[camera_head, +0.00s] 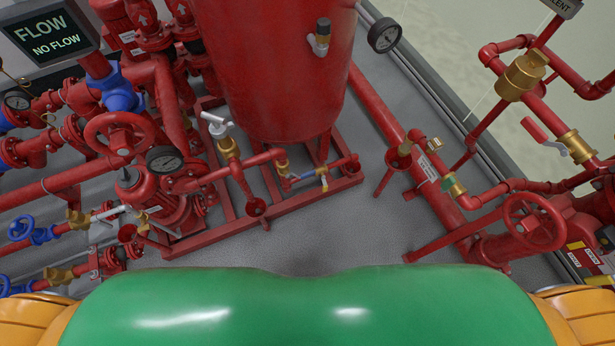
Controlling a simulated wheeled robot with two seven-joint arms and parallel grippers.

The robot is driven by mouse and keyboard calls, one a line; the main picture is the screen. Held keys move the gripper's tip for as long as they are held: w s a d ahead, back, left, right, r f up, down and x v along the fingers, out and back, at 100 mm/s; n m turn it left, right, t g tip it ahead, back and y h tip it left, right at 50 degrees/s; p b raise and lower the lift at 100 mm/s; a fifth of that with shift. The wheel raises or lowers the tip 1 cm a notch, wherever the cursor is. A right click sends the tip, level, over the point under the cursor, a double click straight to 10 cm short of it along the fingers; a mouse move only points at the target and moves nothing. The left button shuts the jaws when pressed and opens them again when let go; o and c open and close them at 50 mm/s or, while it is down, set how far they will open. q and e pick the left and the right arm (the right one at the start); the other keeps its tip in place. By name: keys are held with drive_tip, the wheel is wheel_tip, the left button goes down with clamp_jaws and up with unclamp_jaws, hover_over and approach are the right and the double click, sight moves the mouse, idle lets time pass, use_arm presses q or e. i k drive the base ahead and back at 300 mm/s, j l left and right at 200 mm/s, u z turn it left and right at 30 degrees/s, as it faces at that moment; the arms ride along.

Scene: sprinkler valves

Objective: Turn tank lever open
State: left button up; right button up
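The large red tank (268,65) stands upright at the top middle. By its foot, a small valve with a blue lever (303,177) and a brass end sits on a thin red pipe. A second valve with a white handle (216,124) on a brass body (228,147) stands just left of the tank. I cannot tell which of these is the tank lever. Neither gripper shows in the head view.
Red pipes, a red handwheel (120,138) and a gauge (165,160) crowd the left. Another handwheel (534,221) and a red lever (545,134) are at right. A screen (47,39) reads "FLOW NO FLOW". Grey floor (330,228) is clear in the middle.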

sight(310, 173)
drive_tip(key=i+l+u, duration=0.2)
drive_tip(key=l+u, duration=0.25)
drive_tip(key=i+l+u, duration=0.1)
drive_tip(key=l+u, duration=0.2)
drive_tip(key=u, duration=0.15)
drive_tip(key=l+u, duration=0.45)
drive_tip(key=i, duration=0.05)
